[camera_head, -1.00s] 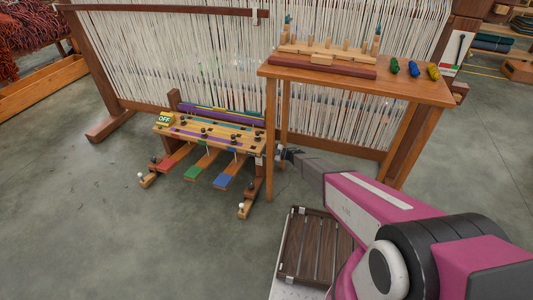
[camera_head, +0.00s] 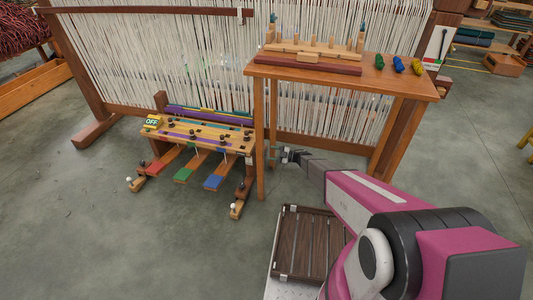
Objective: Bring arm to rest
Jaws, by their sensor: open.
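My arm reaches forward from the lower right of the head view, with pink and black links. My gripper (camera_head: 285,156) is at its far end, small in the picture, beside the leg of the wooden table (camera_head: 415,88) and below its top. The jaws are open and nothing shows between them. The slatted dark wooden deck (camera_head: 303,245) on my base shows below the arm.
A pedal unit with coloured pedals (camera_head: 213,182) and an "OFF" sign (camera_head: 152,122) stands left of the table. A large loom with white threads (camera_head: 150,60) is behind. Green, blue and yellow skeins (camera_head: 399,65) lie on the table. Floor at left is clear.

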